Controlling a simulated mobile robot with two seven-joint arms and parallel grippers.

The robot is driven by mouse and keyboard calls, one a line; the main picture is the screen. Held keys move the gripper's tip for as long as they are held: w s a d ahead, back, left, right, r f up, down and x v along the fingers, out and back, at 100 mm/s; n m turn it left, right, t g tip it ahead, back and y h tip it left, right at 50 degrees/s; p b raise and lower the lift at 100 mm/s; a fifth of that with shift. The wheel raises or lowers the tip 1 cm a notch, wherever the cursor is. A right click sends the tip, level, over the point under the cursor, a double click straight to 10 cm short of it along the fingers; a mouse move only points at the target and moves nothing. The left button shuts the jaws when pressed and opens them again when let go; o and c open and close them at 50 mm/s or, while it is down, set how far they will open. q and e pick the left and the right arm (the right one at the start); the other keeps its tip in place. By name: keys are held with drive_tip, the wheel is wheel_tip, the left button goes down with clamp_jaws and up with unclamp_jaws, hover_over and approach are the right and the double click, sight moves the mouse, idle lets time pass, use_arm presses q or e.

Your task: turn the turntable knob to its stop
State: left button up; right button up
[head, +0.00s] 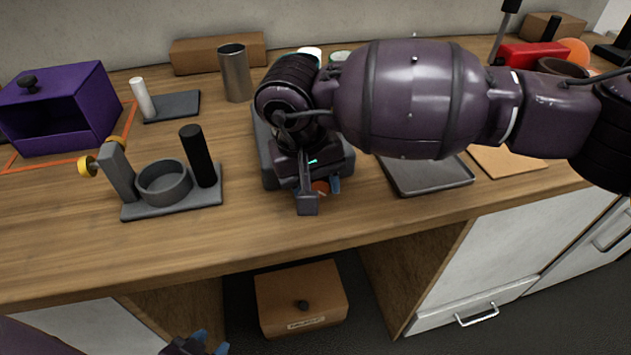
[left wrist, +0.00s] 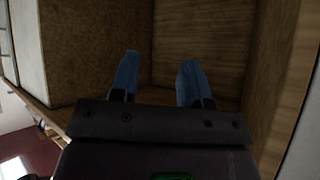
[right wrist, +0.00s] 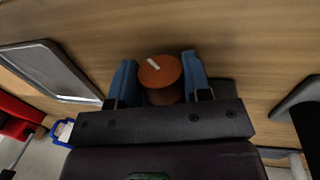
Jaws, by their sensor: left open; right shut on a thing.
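The turntable knob (right wrist: 160,75) is a round orange-brown cylinder with a short white mark on top. In the right wrist view it sits between the two blue fingers of my right gripper (right wrist: 160,85), which is shut on it. In the head view only a small part of the knob (head: 320,187) shows below my right gripper (head: 318,184). The grey turntable body (head: 267,172) is mostly hidden under my right arm. My left gripper (head: 202,343) is low at the bottom edge, in front of the counter. In the left wrist view its fingers (left wrist: 157,82) are apart and empty.
A grey stand (head: 170,203) with a ring and black post is left of the turntable. A purple box (head: 62,110) is farther left. A dark tray (head: 425,178) lies to the right. A wooden box (head: 300,295) sits in the open bay below. The counter front (head: 200,255) is clear.

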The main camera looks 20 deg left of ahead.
drive_tip(key=shift+w+d+f+g+y+b, duration=0.1)
drive_tip(key=shift+f+g+y+b, duration=0.05)
drive_tip(key=shift+g+y+b, duration=0.5)
drive_tip(key=shift+w+d+f+g+y+b, duration=0.1)
drive_tip(key=shift+g+y+b, duration=0.3)
drive_tip(key=shift+y, duration=0.45)
drive_tip(key=shift+g+y+b, duration=0.55)
drive_tip(key=shift+y+b, duration=0.1)
drive_tip(key=shift+y, duration=0.15)
drive_tip(key=shift+y+b, duration=0.3)
drive_tip(key=shift+y, duration=0.1)
use_arm(q)
wheel_tip(320, 180, down, 3)
drive_tip(key=shift+s, duration=0.15)
use_arm(e)
drive_tip(key=shift+r+g, duration=0.1)
drive_tip(key=shift+g, duration=0.2)
use_arm(q)
drive_tip(key=shift+d+r+m, duration=0.1)
drive_tip(key=shift+d+m, duration=0.05)
drive_tip(key=shift+m, duration=0.15)
use_arm(e)
drive_tip(key=shift+r+y, duration=0.2)
drive_tip(key=shift+y, duration=0.1)
drive_tip(key=o, duration=0.9)
drive_tip(key=shift+f, duration=0.1)
use_arm(q)
drive_tip(key=shift+w, duration=0.2)
